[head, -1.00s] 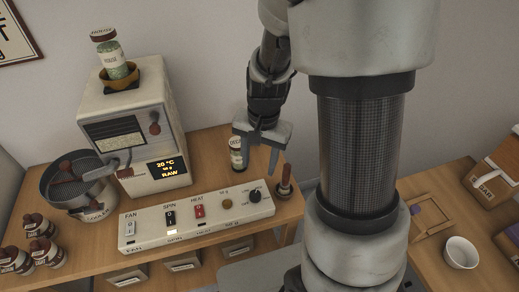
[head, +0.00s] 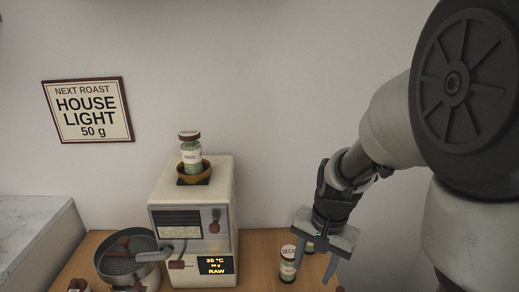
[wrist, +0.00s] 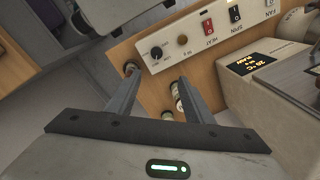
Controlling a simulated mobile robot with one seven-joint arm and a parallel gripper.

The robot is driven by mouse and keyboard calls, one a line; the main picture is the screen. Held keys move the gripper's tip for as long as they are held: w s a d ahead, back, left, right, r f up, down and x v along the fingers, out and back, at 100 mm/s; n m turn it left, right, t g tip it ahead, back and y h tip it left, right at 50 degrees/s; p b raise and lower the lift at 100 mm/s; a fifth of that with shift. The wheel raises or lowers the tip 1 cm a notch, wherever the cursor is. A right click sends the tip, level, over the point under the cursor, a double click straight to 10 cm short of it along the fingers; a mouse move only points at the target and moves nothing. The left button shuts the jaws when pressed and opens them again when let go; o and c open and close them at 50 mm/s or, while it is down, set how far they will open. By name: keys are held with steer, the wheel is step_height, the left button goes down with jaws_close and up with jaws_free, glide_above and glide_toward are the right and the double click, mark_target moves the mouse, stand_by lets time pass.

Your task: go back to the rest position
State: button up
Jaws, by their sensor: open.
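My gripper (head: 314,265) is open and empty at the right of the head view, its fingers pointing down. In the head view a jar marked DECAF (head: 287,265) stands on the wooden counter just left of the fingers. Part of another jar shows behind the gripper. In the wrist view the open fingers (wrist: 154,98) point toward the counter, with a jar (wrist: 178,95) partly hidden by one finger. I cannot tell whether a finger touches it.
The roaster (head: 194,240) stands to the left, with a HOUSE jar (head: 191,155) in a bowl on top. A round metal pan (head: 128,262) is beside it. In the wrist view the switch panel (wrist: 205,33) lies beyond the fingers. A sign (head: 88,110) hangs on the wall.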

steer(key=s+r+n+t+p, duration=0.2)
steer(key=s+r, duration=0.4)
steer(key=r, duration=0.6)
steer(key=s+r+n+t+p, duration=0.2)
steer(key=s+r+n+p, duration=0.2)
steer(key=r, duration=0.7)
steer(key=shift+s+a+r+n+t+h+p, duration=0.3)
steer(key=shift+s+r+n+h+p, duration=0.15)
steer(key=shift+s, duration=0.4)
steer(key=shift+f, duration=0.1)
